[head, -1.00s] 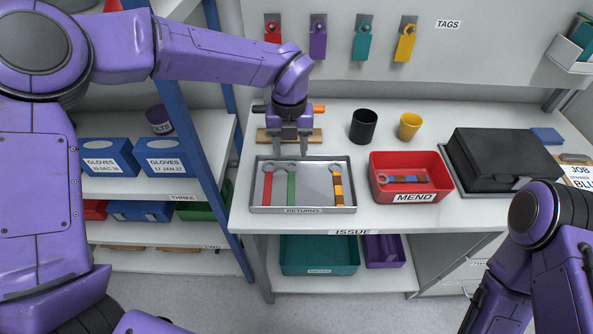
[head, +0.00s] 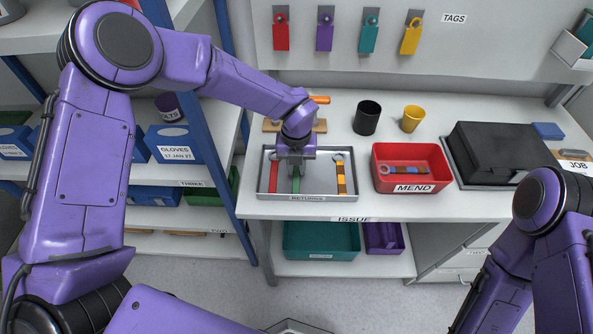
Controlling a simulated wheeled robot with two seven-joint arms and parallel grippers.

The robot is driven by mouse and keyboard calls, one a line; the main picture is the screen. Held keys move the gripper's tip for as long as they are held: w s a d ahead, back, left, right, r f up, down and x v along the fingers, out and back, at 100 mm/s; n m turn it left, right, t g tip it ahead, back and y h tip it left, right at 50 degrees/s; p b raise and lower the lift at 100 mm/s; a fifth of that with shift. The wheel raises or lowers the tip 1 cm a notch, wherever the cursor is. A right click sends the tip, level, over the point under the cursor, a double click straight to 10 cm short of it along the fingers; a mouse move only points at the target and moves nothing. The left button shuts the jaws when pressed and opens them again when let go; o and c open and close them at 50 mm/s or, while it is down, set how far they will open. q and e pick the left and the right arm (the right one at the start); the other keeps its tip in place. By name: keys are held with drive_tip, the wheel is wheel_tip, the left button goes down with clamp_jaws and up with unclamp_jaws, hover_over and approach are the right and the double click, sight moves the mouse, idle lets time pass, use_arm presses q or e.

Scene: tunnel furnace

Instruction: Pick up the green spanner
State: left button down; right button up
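The green spanner (head: 296,186) lies in the grey returns tray (head: 308,198), between a red spanner (head: 273,174) and an orange-banded spanner (head: 341,178). My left gripper (head: 295,174) points down over the upper part of the green spanner, inside the tray. It hides the spanner's head, and only the lower handle shows. The fingers are low at the spanner, but I cannot tell whether they are apart or touching it. My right arm stands at the right edge and its gripper is out of view.
A red MEND tray (head: 411,168) with a spanner stands right of the returns tray. A black cup (head: 366,118), a yellow cup (head: 413,119) and a black case (head: 497,152) stand behind and right. A blue shelf post (head: 200,110) is close to my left arm.

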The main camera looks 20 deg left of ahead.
sight(297, 171)
use_arm(q)
drive_tip(key=shift+r, duration=0.1)
drive_tip(key=shift+w+r, duration=0.1)
drive_tip(key=shift+r, duration=0.2)
wheel_tip(297, 171, up, 3)
drive_tip(key=shift+d+f+b, duration=0.1)
drive_tip(key=shift+f+b, duration=0.1)
drive_tip(key=shift+b, duration=0.3)
drive_tip(key=s+r, duration=0.1)
drive_tip(key=s+d+r+b, duration=0.1)
drive_tip(key=s+r, duration=0.1)
drive_tip(key=r, duration=0.1)
drive_tip(key=shift+s+d+b, duration=0.25)
drive_tip(key=shift+b, duration=0.1)
drive_tip(key=s+d+r+b, duration=0.3)
drive_tip(key=s+d+r, duration=0.1)
drive_tip(key=s, duration=0.5)
drive_tip(key=shift+d+r, duration=0.3)
drive_tip(key=shift+r, duration=0.55)
